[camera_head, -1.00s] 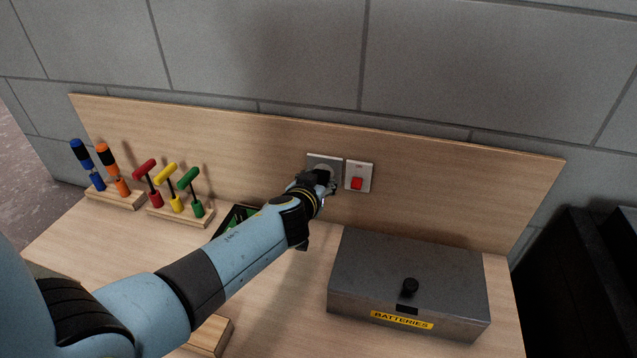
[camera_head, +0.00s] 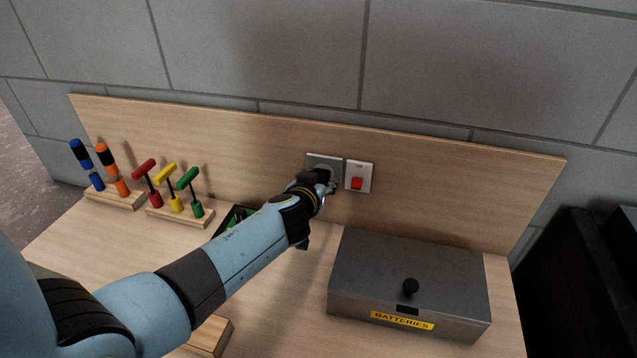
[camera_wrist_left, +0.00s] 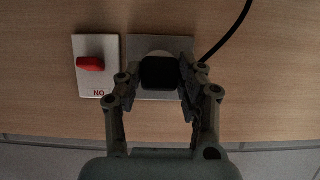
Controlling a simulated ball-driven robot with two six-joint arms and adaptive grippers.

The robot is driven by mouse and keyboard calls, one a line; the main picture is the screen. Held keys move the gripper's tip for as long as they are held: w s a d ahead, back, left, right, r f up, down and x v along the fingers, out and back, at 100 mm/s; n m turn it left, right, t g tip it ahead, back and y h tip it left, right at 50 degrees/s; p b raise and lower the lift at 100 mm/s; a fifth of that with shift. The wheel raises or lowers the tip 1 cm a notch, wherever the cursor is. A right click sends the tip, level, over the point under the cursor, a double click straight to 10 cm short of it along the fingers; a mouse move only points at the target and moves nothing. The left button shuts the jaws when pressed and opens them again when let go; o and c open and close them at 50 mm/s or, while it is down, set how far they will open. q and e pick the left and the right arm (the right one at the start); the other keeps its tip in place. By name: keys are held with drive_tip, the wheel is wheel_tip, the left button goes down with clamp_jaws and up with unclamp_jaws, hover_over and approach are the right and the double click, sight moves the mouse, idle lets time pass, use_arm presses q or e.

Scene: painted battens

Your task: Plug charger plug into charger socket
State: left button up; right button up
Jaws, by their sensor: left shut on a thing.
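The charger socket (camera_head: 323,160) is a grey plate with a pale round recess on the wooden back panel. It also shows in the left wrist view (camera_wrist_left: 180,45). The charger plug (camera_wrist_left: 159,74) is a black block in front of the recess. My left gripper (camera_head: 323,179) is at the socket, and in the left wrist view its fingers (camera_wrist_left: 157,81) are shut on the plug's two sides. The plug covers most of the recess, so I cannot tell how deep it sits. My right gripper is not in view.
A white switch plate with a red rocker (camera_head: 357,183) is right beside the socket. A grey batteries box (camera_head: 410,275) stands at the right of the bench. Screwdrivers (camera_head: 101,169) and T-handle tools (camera_head: 171,187) stand in wooden blocks at left. A black cable (camera_wrist_left: 228,32) runs near the socket.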

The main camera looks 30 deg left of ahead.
use_arm(q)
drive_tip(key=shift+w+a, duration=0.1)
drive_tip(key=shift+w, duration=0.25)
drive_tip(key=o, duration=1.2)
drive_tip(key=shift+c, duration=0.2)
drive_tip(key=v, duration=1.2)
drive_tip(key=shift+f, duration=0.1)
